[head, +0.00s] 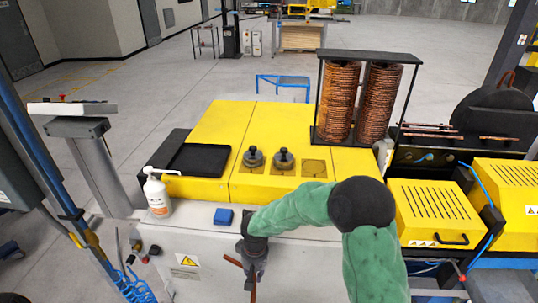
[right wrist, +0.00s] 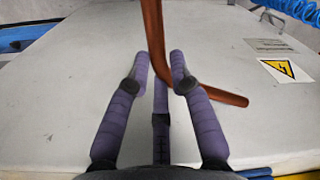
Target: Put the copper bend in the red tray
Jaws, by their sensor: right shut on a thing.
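The copper bend (head: 253,287) is a bent copper-coloured tube at the front of the light grey cabinet. My right gripper (head: 252,262), at the end of the green-sleeved arm, is shut on it. In the right wrist view the fingers (right wrist: 160,70) close around the copper bend (right wrist: 153,35) near its corner. One leg runs up out of the picture and the other points right. I see no red tray; a black tray (head: 194,160) sits at the left of the yellow top. My left gripper is not in view.
A white pump bottle (head: 158,196) and a small blue block (head: 223,217) stand on the cabinet's front ledge. Two dark round knobs (head: 284,159) rise from the yellow top (head: 218,126). Tall copper coils (head: 339,100) stand behind at the right.

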